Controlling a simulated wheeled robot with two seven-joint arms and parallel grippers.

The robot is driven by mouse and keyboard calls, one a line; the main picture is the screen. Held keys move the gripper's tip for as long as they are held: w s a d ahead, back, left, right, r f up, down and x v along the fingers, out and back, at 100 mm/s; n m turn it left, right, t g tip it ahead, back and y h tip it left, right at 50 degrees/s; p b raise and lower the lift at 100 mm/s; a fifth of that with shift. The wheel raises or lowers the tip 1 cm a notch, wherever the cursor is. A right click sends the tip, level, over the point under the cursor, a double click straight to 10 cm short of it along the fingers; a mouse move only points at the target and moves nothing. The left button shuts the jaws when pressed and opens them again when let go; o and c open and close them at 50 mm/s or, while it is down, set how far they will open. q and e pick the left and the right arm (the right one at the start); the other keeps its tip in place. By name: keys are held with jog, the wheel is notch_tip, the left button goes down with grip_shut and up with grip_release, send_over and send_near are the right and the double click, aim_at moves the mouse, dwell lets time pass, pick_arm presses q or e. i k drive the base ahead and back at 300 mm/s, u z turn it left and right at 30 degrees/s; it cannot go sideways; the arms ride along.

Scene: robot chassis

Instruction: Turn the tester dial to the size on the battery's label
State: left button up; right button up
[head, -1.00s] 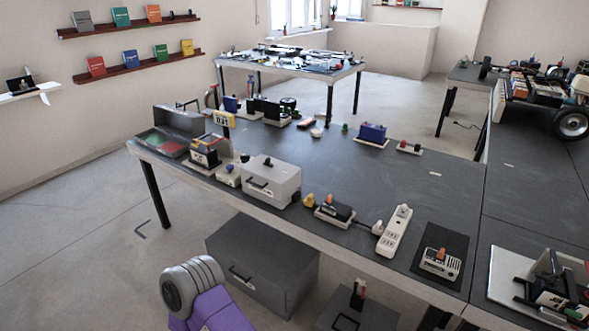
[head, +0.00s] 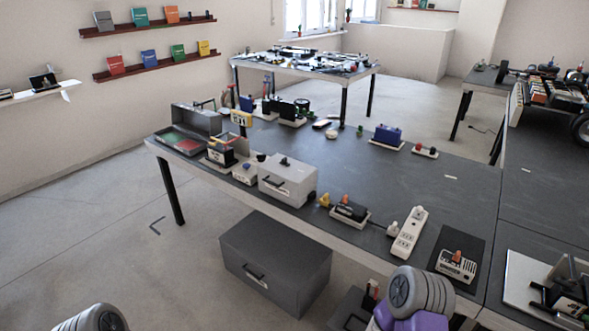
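I cannot tell for sure which device is the tester. A small pale device with an orange knob (head: 457,262) sits on a dark mat at the table's front right. A black unit with an orange top part (head: 349,211) sits on a white base left of the power strip. No battery size label or dial marking is readable. Neither gripper shows; only grey and purple parts of my arms are at the bottom edge.
A grey box with a handle (head: 287,180), a white power strip (head: 409,232) and an open grey case (head: 190,130) stand on the dark table (head: 430,190). A larger dark box (head: 275,262) is on the floor. The table's middle right is mostly clear.

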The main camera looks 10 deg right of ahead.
aim_at(261, 157)
jog(key=z, duration=0.05)
jog(key=k, duration=1.2)
jog(key=u, duration=0.85)
jog(key=i, duration=1.7)
jog(key=z, duration=0.45)
jog(key=i, duration=0.7)
jog(key=u, duration=0.4)
jog(key=i, duration=1.35)
jog(key=z, duration=0.7)
